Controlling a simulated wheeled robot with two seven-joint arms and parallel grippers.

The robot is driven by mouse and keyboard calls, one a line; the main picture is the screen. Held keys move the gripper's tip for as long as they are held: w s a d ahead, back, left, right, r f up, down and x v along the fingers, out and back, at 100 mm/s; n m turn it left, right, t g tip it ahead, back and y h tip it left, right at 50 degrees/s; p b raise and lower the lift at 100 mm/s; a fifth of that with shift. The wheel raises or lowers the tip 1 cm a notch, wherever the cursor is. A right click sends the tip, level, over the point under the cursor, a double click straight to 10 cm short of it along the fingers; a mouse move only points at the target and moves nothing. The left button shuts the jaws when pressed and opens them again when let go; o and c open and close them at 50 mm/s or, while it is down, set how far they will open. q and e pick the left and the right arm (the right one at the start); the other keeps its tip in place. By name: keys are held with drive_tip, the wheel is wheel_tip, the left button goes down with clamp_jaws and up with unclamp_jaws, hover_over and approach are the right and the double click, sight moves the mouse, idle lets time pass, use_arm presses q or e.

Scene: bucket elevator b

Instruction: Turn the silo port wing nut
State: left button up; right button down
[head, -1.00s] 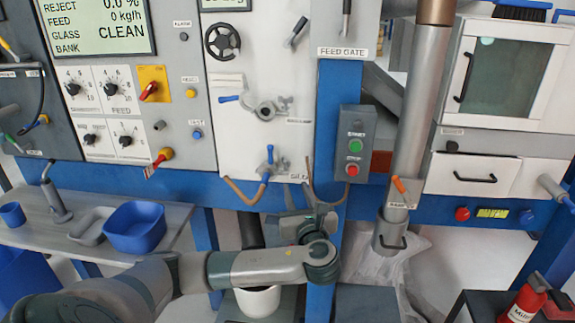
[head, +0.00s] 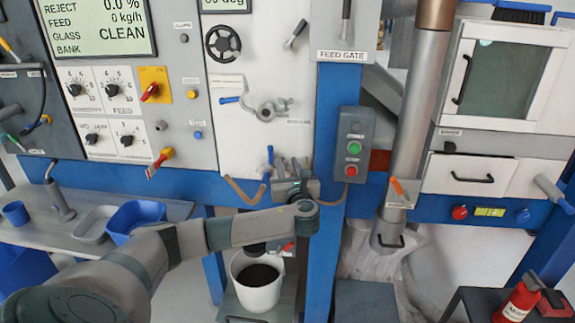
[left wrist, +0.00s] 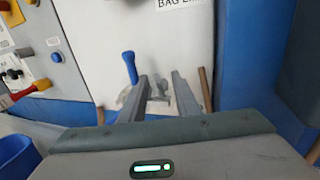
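The silo port on the white panel shows in the left wrist view as a small grey clamp with a blue-handled lever (left wrist: 130,66). A small grey shape, which looks like the wing nut (left wrist: 158,92), lies between my fingers there, blurred and partly hidden. In the head view the blue lever (head: 270,156) stands just left of my left gripper (head: 291,166), whose body and fingers cover most of the port. My left gripper is open, its two fingers pointing up at the panel. I cannot tell whether a finger touches the nut. My right gripper is out of view.
Above is a similar port clamp (head: 266,111) with its own blue handle. Brown hoses (head: 243,192) run beside the lower port. A white bucket (head: 258,288) with dark contents stands below my left arm. A blue post (head: 323,170) and green-and-red button box (head: 353,150) are close on the right.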

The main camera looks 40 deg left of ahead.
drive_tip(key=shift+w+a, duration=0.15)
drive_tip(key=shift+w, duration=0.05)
use_arm(q)
clamp_jaws()
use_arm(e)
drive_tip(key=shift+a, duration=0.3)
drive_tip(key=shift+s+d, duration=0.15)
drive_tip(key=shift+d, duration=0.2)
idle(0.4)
use_arm(q)
unclamp_jaws()
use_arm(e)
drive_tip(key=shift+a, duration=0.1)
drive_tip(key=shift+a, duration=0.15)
